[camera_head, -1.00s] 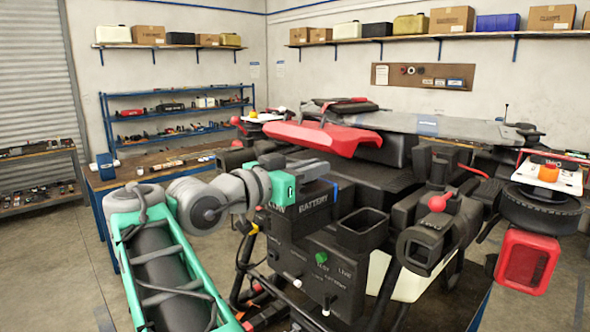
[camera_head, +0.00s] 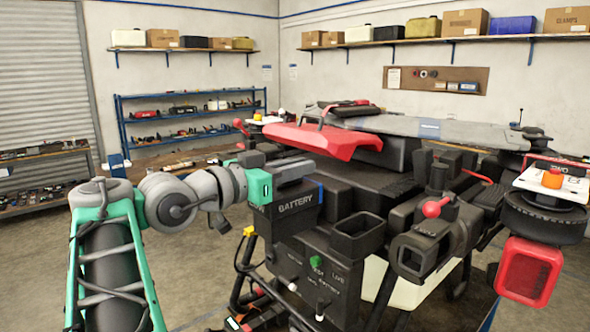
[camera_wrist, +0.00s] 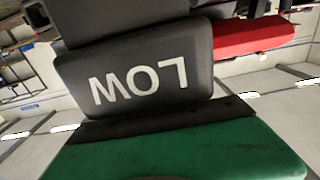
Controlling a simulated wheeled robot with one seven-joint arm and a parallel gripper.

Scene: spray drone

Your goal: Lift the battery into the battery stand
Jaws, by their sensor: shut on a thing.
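My gripper (camera_head: 290,172) is at the end of my arm, in front of the drone in the head view. I cannot tell which part is the battery stand.
An open-topped black holder (camera_head: 357,236) is right of the BATTERY box, above a panel with a green button (camera_head: 315,262). A red cover (camera_head: 310,138) lies on the drone. Black cylindrical parts and a red lamp (camera_head: 529,270) crowd the right. The floor at left is open.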

